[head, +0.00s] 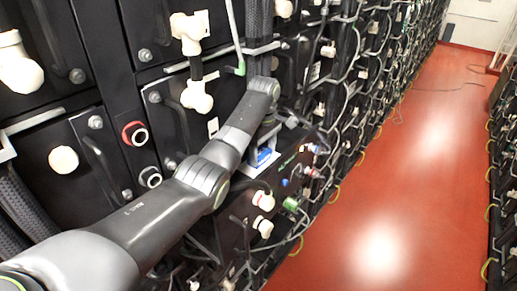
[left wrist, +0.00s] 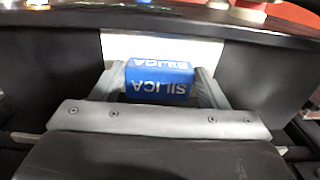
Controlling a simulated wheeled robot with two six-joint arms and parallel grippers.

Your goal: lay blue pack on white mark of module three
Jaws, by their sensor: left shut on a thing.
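The blue pack (left wrist: 160,82), lettered SILICA, is held between the two fingers of my left gripper (left wrist: 160,88) in the left wrist view. The white mark (left wrist: 205,50) is a pale rectangle on a dark surface right behind the pack, showing on both sides and above it. In the head view the blue pack (head: 264,156) is a small blue patch below my left gripper (head: 264,153), with a bit of the white mark (head: 268,167) at its edge. I cannot tell whether the pack touches the mark. My right gripper is not in view.
Black battery modules (head: 60,150) with white caps, cables and connectors line the left side, close around my left arm. A red floor aisle (head: 390,200) runs clear to the right. Another cabled row (head: 503,160) stands at the far right.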

